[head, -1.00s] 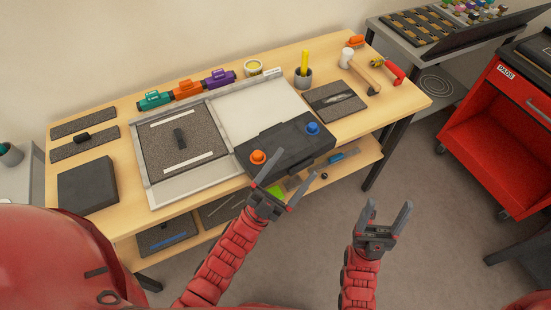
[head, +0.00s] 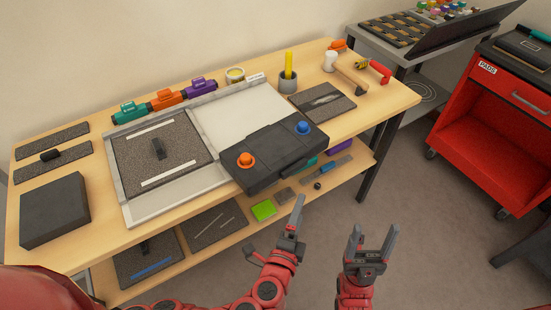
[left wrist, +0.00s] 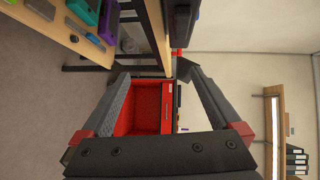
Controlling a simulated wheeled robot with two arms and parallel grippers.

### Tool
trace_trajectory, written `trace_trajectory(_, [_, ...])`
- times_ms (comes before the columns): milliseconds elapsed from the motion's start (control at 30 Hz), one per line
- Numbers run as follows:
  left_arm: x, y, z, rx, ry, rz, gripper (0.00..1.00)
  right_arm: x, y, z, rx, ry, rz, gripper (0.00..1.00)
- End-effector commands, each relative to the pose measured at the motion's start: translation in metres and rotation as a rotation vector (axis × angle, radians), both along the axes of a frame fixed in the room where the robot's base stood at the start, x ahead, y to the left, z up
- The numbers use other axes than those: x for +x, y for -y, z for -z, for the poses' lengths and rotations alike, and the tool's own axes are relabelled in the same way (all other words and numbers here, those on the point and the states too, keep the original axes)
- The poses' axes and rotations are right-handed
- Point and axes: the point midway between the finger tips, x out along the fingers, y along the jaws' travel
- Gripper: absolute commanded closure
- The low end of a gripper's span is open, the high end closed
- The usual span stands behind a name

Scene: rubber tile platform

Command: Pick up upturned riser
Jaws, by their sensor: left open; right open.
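I cannot tell for sure which piece is the upturned riser. A small dark block (head: 158,148) sits on the speckled rubber tile (head: 185,138) between two white strips. A similar dark piece (head: 50,155) lies on a narrow grey strip at the table's left. My left gripper (head: 273,226) is open and empty, in front of the table near the lower shelf. The left wrist view shows its spread fingers (left wrist: 155,70) with nothing between them. My right gripper (head: 376,230) is open and empty, to the right of the left one, over the floor.
A dark box with orange and blue knobs (head: 274,158) sits at the table's front edge. A thick dark slab (head: 55,210) lies front left. Coloured clamps stand behind the tile. The lower shelf (head: 205,251) holds tiles and a green pad. A red cabinet (head: 495,135) stands right.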

Motion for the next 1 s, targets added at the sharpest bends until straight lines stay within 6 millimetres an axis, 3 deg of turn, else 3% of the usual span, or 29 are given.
trace_trajectory(100, [-0.014,-0.009,-0.011,0.027,0.069,-0.077,0.03,0.000,0.000,0.016,0.000,0.000,0.000,0.32])
trace_trajectory(367, [-0.020,-0.024,-0.026,0.029,0.119,-0.163,0.03,0.000,0.000,0.024,0.000,0.000,0.000,0.32])
trace_trajectory(767, [0.049,-0.019,-0.023,0.027,0.123,-0.168,0.03,0.000,0.000,0.065,0.000,0.000,0.000,0.32])
trace_trajectory(1000, [0.089,-0.014,-0.029,0.030,0.119,-0.162,0.03,0.000,0.000,0.054,0.000,0.000,0.000,0.32])
